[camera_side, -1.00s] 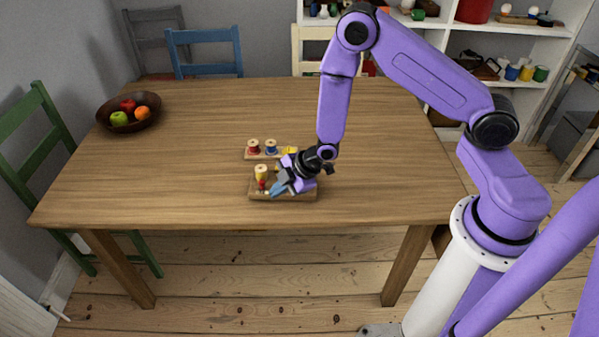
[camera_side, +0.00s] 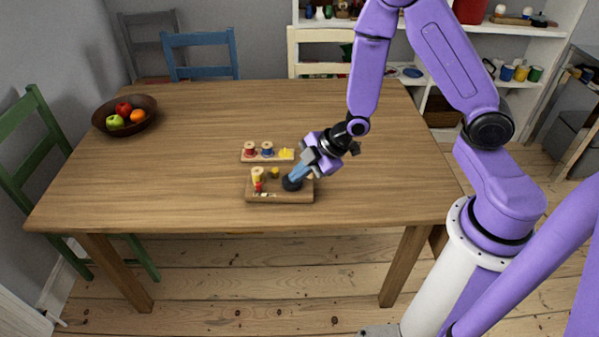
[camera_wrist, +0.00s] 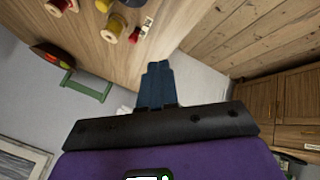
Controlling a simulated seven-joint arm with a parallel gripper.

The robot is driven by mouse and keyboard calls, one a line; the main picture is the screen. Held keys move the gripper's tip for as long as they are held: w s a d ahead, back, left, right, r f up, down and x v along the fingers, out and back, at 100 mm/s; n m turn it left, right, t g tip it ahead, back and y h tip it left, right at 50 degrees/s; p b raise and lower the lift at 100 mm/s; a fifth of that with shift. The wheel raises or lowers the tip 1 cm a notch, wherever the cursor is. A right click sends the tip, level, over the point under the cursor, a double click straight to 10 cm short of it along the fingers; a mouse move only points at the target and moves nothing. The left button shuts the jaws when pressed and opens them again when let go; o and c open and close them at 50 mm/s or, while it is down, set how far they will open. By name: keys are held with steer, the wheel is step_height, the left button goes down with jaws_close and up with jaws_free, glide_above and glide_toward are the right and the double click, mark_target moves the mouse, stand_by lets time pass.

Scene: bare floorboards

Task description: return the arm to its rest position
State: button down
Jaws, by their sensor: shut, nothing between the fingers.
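My gripper (camera_side: 297,176) is shut and empty, its blue fingers together and pointing down to the left. In the side view its tips are over or just beside the right part of the front wooden board (camera_side: 265,195); I cannot tell whether they touch anything there. A dark round thing (camera_side: 290,185) shows at the fingertips on that board. In the wrist view the closed blue fingers (camera_wrist: 155,82) have nothing between them, and spools (camera_wrist: 113,25) lie beyond them near the top edge. My arm reaches over the table from the right.
The front board carries a yellow spool (camera_side: 258,174) and small red pieces. A second board (camera_side: 266,159) behind it holds a red spool, a blue spool and a yellow piece. A fruit bowl (camera_side: 137,127) stands at the table's far left. The table (camera_side: 170,185) is otherwise clear.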

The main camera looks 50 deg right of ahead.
steer(key=s+a+r+m+g+h, duration=0.2)
steer(key=s+a+r+g, duration=0.1)
steer(key=s+r, duration=0.8)
steer(key=s+d+r+g+h, duration=0.1)
steer(key=s+d+r, duration=0.1)
steer(key=s, duration=0.5)
steer(key=s+d+r+m+g, duration=0.1)
steer(key=s+d+r, duration=0.2)
steer(key=s, duration=0.3)
steer(key=shift+s+d+r+g+h, duration=0.15)
steer(key=shift+s+r+g+h, duration=0.15)
steer(key=shift+s+g+h, duration=0.1)
